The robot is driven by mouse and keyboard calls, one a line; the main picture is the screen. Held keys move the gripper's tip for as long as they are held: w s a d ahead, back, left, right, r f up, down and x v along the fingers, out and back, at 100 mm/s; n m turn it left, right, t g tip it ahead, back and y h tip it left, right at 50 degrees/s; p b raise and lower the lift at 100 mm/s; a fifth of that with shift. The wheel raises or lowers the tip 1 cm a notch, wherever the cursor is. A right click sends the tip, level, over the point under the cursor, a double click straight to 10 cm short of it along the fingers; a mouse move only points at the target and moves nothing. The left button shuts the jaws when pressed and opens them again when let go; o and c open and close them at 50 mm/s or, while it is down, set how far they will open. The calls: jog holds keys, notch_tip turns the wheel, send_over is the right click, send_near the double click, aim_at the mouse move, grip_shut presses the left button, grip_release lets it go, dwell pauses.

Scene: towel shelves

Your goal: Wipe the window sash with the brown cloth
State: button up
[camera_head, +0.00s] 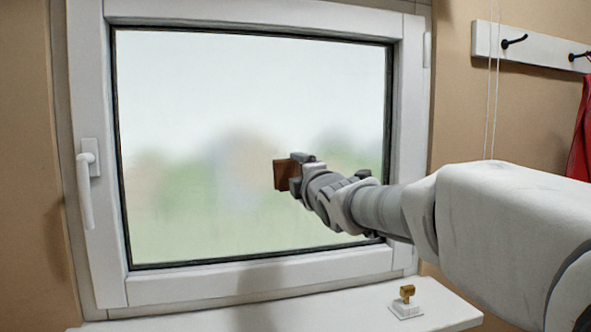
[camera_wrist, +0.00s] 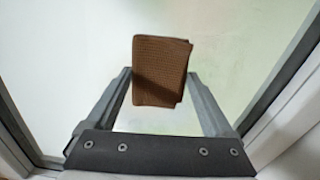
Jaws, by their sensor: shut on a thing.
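The window sash (camera_head: 90,200) is a white frame around a large pane (camera_head: 200,120) with a blurred green and pale view behind it. My gripper (camera_head: 287,172) is in front of the pane, right of its middle. It is shut on the folded brown cloth (camera_head: 281,175). In the wrist view the cloth (camera_wrist: 161,70) sits between the two fingertips, with the pane behind it and the sash's white frame at the right. I cannot tell whether the cloth touches the glass.
A white handle (camera_head: 86,190) is on the sash's left side. A small brass-coloured item on a white base (camera_head: 406,305) stands on the sill (camera_head: 300,312). At the right are cords (camera_head: 491,90), a hook rail (camera_head: 490,42) and a red cloth (camera_head: 580,135).

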jog(key=w+d+p, duration=0.2)
jog(key=d+p, duration=0.3)
jog(key=d, duration=0.2)
jog(key=shift+d, duration=0.15)
dwell(0.5)
jog(key=shift+d+f, duration=0.1)
jog(key=shift+b+v, duration=0.3)
jog(key=shift+v, duration=2.5)
jog(key=shift+s, duration=0.1)
jog(key=shift+v, duration=1.4)
